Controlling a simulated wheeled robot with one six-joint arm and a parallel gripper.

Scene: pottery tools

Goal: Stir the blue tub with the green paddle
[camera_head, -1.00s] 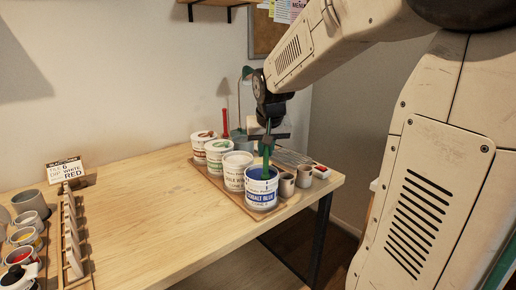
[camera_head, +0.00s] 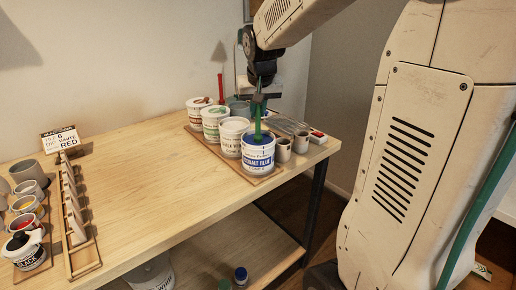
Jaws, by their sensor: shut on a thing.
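The blue tub (camera_head: 258,158), a white pot labelled "COBALT BLUE" with blue glaze in it, stands at the front of a row of tubs on a wooden tray. The green paddle (camera_head: 258,122) stands nearly upright with its lower end inside the blue tub's mouth. My gripper (camera_head: 259,99) is above the tub, shut on the paddle's upper part. The paddle's lower tip is hidden in the tub, so its depth cannot be told.
Three more white tubs stand behind the blue tub, among them a white one (camera_head: 233,134). Two small cups (camera_head: 284,149) stand close on its right. A rack of tiles (camera_head: 75,215) and several pots are at the left. The table's middle (camera_head: 150,180) is clear.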

